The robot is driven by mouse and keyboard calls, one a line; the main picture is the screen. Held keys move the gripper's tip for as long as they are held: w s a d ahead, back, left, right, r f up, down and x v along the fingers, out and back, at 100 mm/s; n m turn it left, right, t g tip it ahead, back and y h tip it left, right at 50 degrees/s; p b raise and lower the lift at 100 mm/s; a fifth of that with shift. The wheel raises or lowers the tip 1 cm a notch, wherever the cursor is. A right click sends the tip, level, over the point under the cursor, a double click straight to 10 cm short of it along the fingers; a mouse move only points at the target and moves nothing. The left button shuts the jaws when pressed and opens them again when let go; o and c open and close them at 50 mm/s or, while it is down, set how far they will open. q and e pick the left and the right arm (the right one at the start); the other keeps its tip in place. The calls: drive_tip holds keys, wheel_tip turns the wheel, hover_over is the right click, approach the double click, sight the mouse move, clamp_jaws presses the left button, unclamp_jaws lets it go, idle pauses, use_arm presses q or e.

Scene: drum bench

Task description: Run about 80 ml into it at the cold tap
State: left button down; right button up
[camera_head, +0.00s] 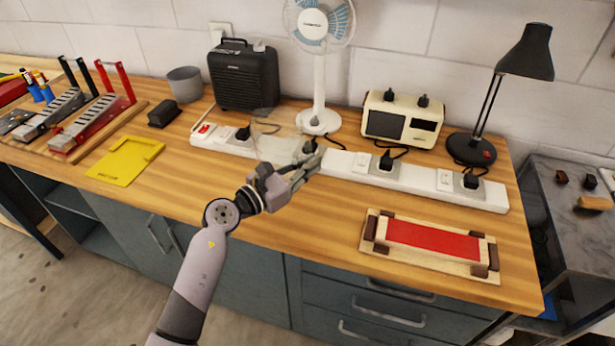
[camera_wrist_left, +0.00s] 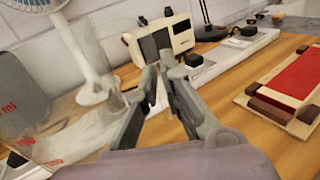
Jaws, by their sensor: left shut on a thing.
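My left gripper (camera_head: 308,160) is above the wooden bench, in front of a long white socket strip. It is shut on a clear, see-through measuring vessel (camera_head: 270,140), which is hard to make out in the head view. In the left wrist view, the vessel (camera_wrist_left: 62,138) shows red "ml" markings along the left side, beside the gripper's fingers (camera_wrist_left: 160,78). Its full outline and any contents cannot be made out. No tap shows in either view. My right gripper is not in view.
The socket strip (camera_head: 345,166) with black plugs crosses the bench. Behind it stand a black heater (camera_head: 243,75), a white fan (camera_head: 319,85), a cream radio (camera_head: 403,118) and a black lamp (camera_head: 480,148). A red-topped wooden board (camera_head: 432,240) lies at front right, a yellow tray (camera_head: 125,162) left.

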use_arm(q)
wheel_tip(320, 180, up, 13)
drive_tip(key=shift+r+p, duration=0.1)
drive_tip(key=shift+p, duration=0.25)
